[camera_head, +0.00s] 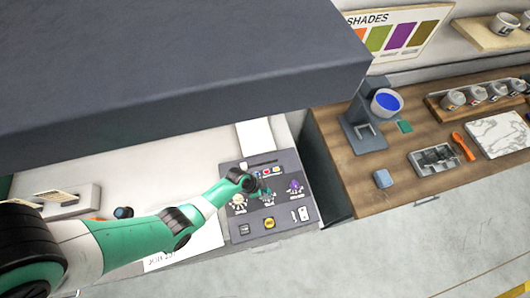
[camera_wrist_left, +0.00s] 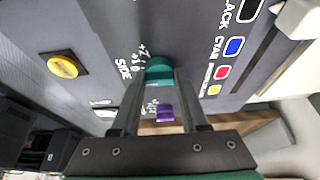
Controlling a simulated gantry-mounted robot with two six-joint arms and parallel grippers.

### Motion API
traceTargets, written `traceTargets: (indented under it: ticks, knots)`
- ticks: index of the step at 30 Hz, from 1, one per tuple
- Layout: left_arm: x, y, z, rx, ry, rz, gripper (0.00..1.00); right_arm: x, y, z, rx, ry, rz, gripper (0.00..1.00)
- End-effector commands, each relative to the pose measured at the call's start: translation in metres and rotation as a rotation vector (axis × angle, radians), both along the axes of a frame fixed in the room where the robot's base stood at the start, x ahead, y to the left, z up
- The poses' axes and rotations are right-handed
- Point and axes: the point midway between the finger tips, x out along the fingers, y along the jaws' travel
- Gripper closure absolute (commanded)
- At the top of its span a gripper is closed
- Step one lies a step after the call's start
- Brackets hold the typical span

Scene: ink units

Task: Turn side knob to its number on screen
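The grey control panel (camera_head: 282,212) carries a cream knob (camera_head: 238,203), a teal knob (camera_head: 267,193) and a purple knob (camera_head: 295,187). In the left wrist view the teal knob (camera_wrist_left: 159,69) has the word SIDE and a number scale beside it. My left gripper (camera_head: 256,186) is over the panel at the teal knob. In the left wrist view its fingers (camera_wrist_left: 161,80) stand apart, one on each side of the teal knob; contact is unclear. The purple knob (camera_wrist_left: 165,112) shows between the fingers. The screen's number is not readable. My right gripper is not in view.
A yellow button (camera_head: 269,222) sits on the panel's near part. Colour marks labelled BLACK and CYAN (camera_wrist_left: 235,46) lie beside the knobs. To the right, a wooden counter (camera_head: 350,190) holds a blue-filled cup (camera_head: 386,102), a grey tray (camera_head: 434,160) and several small pots.

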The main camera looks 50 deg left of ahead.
Motion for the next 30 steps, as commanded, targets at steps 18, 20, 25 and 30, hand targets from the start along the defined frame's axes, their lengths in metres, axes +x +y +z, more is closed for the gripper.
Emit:
traceTargets:
  ticks: [18,20,25,30]
  knots:
    - [-0.0003,-0.0009,0.0007,0.001,0.0,0.073,1.0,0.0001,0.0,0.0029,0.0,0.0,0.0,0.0]
    - [-0.0003,-0.0015,0.0008,0.0,-0.001,0.105,1.0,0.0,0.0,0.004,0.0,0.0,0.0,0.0]
    - [-0.0007,-0.0026,0.0008,0.001,0.0,0.217,1.0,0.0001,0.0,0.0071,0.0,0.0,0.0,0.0]
    - [-0.0004,-0.0033,0.0006,0.001,-0.001,0.334,1.0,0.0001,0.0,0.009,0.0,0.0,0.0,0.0]
